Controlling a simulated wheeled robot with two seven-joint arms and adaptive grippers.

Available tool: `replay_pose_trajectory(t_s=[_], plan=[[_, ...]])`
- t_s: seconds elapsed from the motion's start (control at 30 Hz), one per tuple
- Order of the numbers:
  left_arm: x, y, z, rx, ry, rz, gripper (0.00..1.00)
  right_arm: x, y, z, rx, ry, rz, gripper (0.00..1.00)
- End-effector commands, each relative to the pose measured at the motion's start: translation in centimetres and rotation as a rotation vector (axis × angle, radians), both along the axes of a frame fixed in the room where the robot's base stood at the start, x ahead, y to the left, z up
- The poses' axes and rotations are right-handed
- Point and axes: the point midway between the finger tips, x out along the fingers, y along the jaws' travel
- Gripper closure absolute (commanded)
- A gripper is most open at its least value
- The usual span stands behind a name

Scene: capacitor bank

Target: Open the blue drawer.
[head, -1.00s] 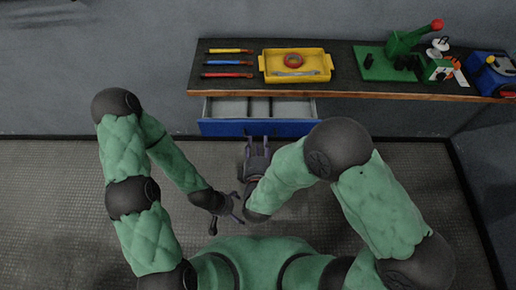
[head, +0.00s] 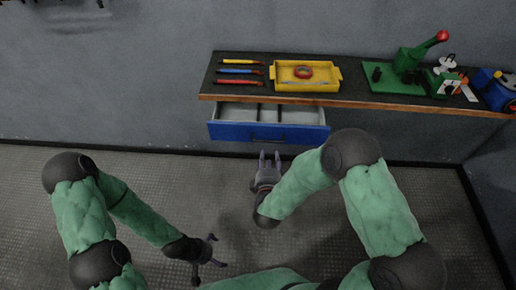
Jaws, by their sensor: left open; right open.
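The blue drawer (head: 268,132) is pulled out from under the workbench's front edge. Its grey inside shows two compartments or more and looks empty. My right gripper (head: 269,156) is open, just in front of the drawer front and a little below it in the picture. Its fingers point at the drawer, and I see nothing between them. My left gripper (head: 212,250) is open and empty over the floor, well to the lower left of the drawer.
The dark workbench top (head: 350,67) bears several coloured tools (head: 240,71), a yellow tray (head: 306,84) with a red ring (head: 303,72), a green machine (head: 408,63) and a blue device (head: 497,90). The floor (head: 150,175) in front is clear.

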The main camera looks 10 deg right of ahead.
Motion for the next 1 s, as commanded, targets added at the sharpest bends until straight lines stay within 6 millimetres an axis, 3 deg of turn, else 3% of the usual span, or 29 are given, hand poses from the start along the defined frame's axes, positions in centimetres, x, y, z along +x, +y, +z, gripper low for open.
replay_pose_trajectory(t_s=[0.6,1.0], plan=[[0.0,0.0,-3.0,0.000,-0.001,0.000,0.00,8.5,-2.5,-2.0,0.001,-0.001,-0.002,0.57],[0.0,0.0,-3.3,0.000,-0.001,0.000,0.00,9.9,-2.9,-2.1,0.000,0.000,0.000,0.57]])
